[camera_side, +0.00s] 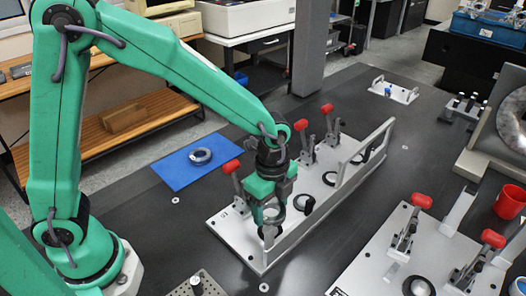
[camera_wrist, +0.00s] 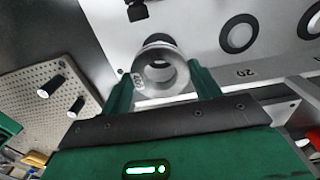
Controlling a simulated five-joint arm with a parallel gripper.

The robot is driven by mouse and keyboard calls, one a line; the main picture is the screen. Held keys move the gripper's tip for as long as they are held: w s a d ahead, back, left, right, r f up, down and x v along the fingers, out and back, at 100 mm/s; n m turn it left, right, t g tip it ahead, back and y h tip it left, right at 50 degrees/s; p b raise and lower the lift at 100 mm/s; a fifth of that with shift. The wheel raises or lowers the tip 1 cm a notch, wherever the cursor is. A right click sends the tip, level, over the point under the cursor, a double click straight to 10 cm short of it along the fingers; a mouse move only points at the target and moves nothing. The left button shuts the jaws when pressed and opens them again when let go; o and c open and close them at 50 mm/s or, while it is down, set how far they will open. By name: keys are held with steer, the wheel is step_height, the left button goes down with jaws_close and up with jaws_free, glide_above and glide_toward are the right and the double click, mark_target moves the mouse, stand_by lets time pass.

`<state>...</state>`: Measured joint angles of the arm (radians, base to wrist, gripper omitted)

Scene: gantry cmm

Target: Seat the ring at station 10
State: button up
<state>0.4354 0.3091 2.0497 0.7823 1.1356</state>
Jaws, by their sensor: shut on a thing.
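My gripper (camera_side: 269,218) is over the near end of a pale fixture plate (camera_side: 232,221) in the side view. In the wrist view its two green fingers (camera_wrist: 161,85) are shut on a silver metal ring (camera_wrist: 161,88), one on each side. Just beyond the ring in the wrist view is a dark round shape, mostly hidden by it. A bare dark-rimmed station (camera_wrist: 240,34), with the label 20 beside it, lies to the right on the plate. I cannot tell whether the ring touches the plate.
Red-handled clamps (camera_side: 231,167) line the plate's left side; a raised rail (camera_side: 335,198) runs along its right. A blue mat (camera_side: 179,170) carries another ring (camera_side: 201,155). A second fixture (camera_side: 375,262) is at the right. A perforated plate (camera_side: 188,285) with pegs stands in front.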

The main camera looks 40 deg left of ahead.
mark_target(270, 221)
steer(key=shift+f, duration=2.1)
steer(key=shift+f, duration=0.65)
stand_by(0.6)
steer(key=o, duration=1.4)
steer(key=shift+c, duration=0.2)
steer(key=shift+r, duration=0.1)
step_height(270, 221, up, 8)
